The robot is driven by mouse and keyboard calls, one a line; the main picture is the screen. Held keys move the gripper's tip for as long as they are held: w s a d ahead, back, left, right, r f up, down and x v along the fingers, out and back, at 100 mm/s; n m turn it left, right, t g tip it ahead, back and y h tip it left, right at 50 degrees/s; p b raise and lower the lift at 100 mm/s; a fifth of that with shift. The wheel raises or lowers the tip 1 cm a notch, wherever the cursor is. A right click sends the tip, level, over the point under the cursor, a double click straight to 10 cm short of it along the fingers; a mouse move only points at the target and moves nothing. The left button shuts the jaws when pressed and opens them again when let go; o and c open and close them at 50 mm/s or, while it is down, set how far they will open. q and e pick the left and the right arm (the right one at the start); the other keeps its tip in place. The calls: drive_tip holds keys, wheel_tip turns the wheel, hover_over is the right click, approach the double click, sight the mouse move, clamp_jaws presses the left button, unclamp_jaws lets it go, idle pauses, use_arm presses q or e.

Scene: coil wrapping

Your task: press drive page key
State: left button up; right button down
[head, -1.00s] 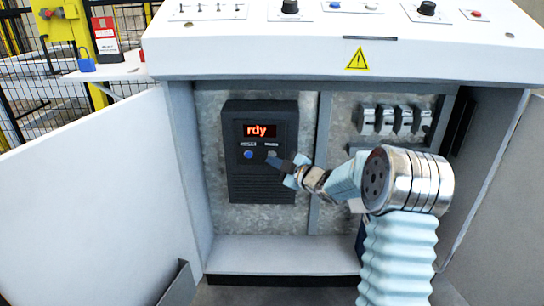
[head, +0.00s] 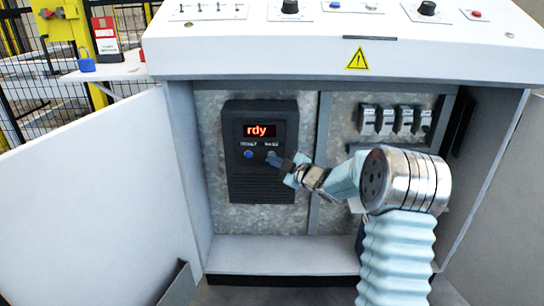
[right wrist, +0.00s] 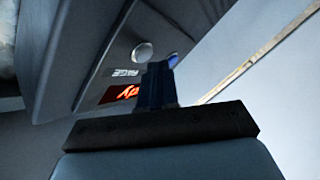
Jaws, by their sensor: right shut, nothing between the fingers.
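The drive (head: 262,185) is a dark box in the open cabinet, its red display (head: 260,131) reading "rdy". Below the display are a blue key (head: 248,154) on the left and the page key on the right. My right gripper (head: 274,159) is shut and empty, its tip at the page key, which it mostly hides in the head view. In the right wrist view the round silver page key (right wrist: 142,52) shows beside the shut fingertips (right wrist: 158,66), near its PAGE label (right wrist: 125,73). I cannot tell whether the tip touches it. My left gripper is not in view.
The cabinet's left door (head: 90,200) stands open. Several grey breaker-like modules (head: 395,120) are on the back panel at right. A control desk (head: 300,45) with knobs and a warning sign overhangs the opening.

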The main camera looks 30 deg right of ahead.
drive_tip(key=shift+w+d, duration=0.25)
drive_tip(key=shift+w, duration=0.2)
idle(0.7)
drive_tip(key=shift+s, duration=0.1)
drive_tip(key=shift+s+a+b, duration=0.4)
drive_tip(key=shift+s, duration=0.2)
drive_tip(key=s+a, duration=0.1)
drive_tip(key=s+b, duration=0.1)
drive_tip(key=s, duration=0.1)
drive_tip(key=s+a+b, duration=0.1)
drive_tip(key=shift+s+a, duration=0.15)
drive_tip(key=shift+a, duration=0.15)
idle(0.4)
idle(0.6)
